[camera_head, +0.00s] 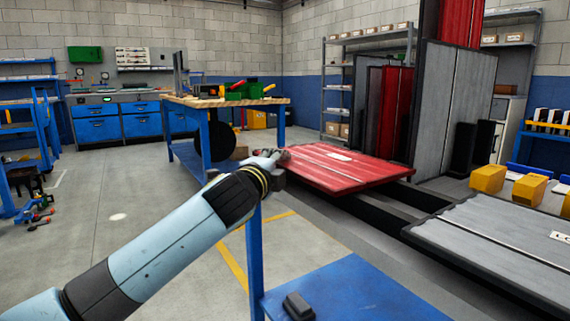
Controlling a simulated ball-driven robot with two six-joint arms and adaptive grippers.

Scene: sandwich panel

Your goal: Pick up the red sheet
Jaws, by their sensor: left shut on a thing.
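The red sheet (335,170) is a flat ribbed panel with a small white label on top. It lies level in the middle of the camera_head view, over dark rails. My left arm reaches in from the lower left. My left gripper (279,156) is at the sheet's near left corner and is shut on that edge. The fingertips are small and partly hidden by the wrist. My right gripper is not in view.
A blue table (350,292) stands at the front, below the sheet. A grey panel (500,245) lies at the right, near yellow blocks (488,179). A wooden-topped workbench (225,101) stands behind my arm. Tall upright panels (453,105) rise at the back right. Open floor lies at the left.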

